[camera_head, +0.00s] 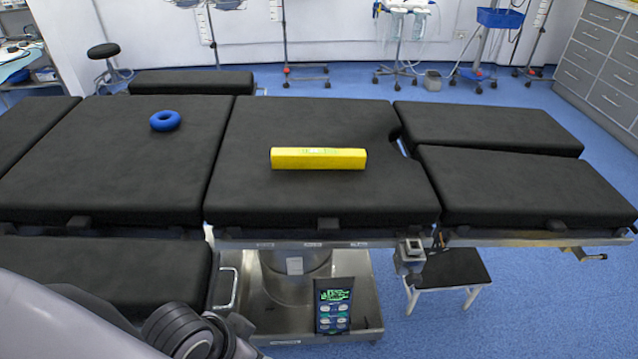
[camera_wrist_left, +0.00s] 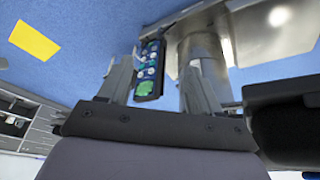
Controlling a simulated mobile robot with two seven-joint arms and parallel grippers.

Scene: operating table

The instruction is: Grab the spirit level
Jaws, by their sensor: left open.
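The spirit level (camera_head: 318,158) is a yellow bar with small green markings. It lies flat on the black middle section of the operating table (camera_head: 270,205), with its long side running left to right. My left arm enters the head view at the lower left, well in front of the table's middle; its gripper fingers do not show there. In the left wrist view my left gripper (camera_wrist_left: 164,76) is open, with two grey fingers apart and nothing between them. The level is not clearly seen in that view. My right gripper is in neither view.
A blue ring (camera_head: 165,120) lies on the table section left of the level. A control panel (camera_head: 333,305) stands below the table's front edge; it also shows beyond my fingers in the wrist view (camera_wrist_left: 150,68). A yellow patch (camera_wrist_left: 34,40) there is unclear. The tabletop around the level is clear.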

